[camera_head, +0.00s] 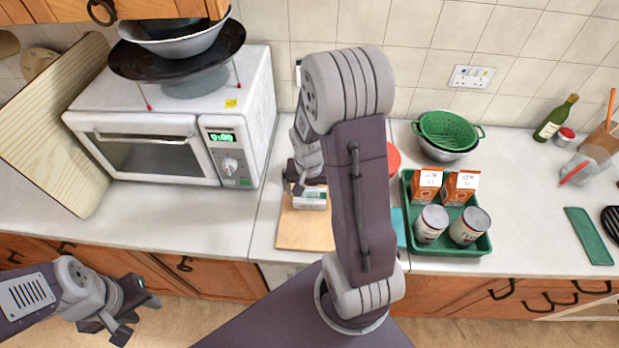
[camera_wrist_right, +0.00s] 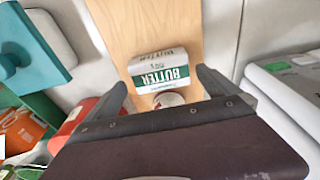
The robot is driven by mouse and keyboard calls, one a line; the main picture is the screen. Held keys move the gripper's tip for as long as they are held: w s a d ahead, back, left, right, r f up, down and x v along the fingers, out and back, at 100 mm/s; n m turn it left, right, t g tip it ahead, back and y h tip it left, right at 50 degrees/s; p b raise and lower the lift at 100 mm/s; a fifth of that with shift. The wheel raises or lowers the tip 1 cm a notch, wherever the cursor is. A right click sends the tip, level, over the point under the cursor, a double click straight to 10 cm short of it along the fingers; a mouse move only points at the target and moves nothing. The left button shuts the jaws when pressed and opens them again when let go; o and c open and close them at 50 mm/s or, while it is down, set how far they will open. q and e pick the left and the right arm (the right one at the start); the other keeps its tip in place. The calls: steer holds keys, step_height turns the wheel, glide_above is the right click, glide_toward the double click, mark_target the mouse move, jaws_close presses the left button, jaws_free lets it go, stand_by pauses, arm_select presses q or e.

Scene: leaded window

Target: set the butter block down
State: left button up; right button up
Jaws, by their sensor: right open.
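The butter block (camera_wrist_right: 160,72), a white carton with green lettering, rests on the wooden board (camera_wrist_right: 128,18). In the head view the butter block (camera_head: 310,199) lies on the far part of the wooden board (camera_head: 305,232). My right gripper (camera_wrist_right: 160,92) is open, with its fingers on either side of the block and a gap visible at each side. In the head view my right gripper (camera_head: 308,183) is just above and behind the block, partly covering it. My left gripper (camera_head: 136,320) hangs empty at the lower left, away from the counter, its fingers apart.
A green tray (camera_head: 448,249) with cartons and cans stands right of the board. A teal item (camera_head: 398,228) lies between them, partly hidden by my arm. The microwave (camera_head: 235,150) stands to the left. A round red-and-white object (camera_wrist_right: 168,99) is behind the block.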

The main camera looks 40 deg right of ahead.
mark_target(309, 201)
step_height(309, 201, up, 8)
steer(key=s, duration=0.1)
steer(key=s+a+f+n, duration=0.2)
steer(key=s+a+n, duration=0.1)
steer(key=a, duration=0.3)
steer(key=s+a+f+n+y, duration=0.1)
steer(key=s+a+n, duration=0.2)
steer(key=a, duration=0.3)
steer(key=shift+f+n+b, duration=0.35)
steer(key=shift+n, duration=0.55)
steer(key=shift+a, duration=0.15)
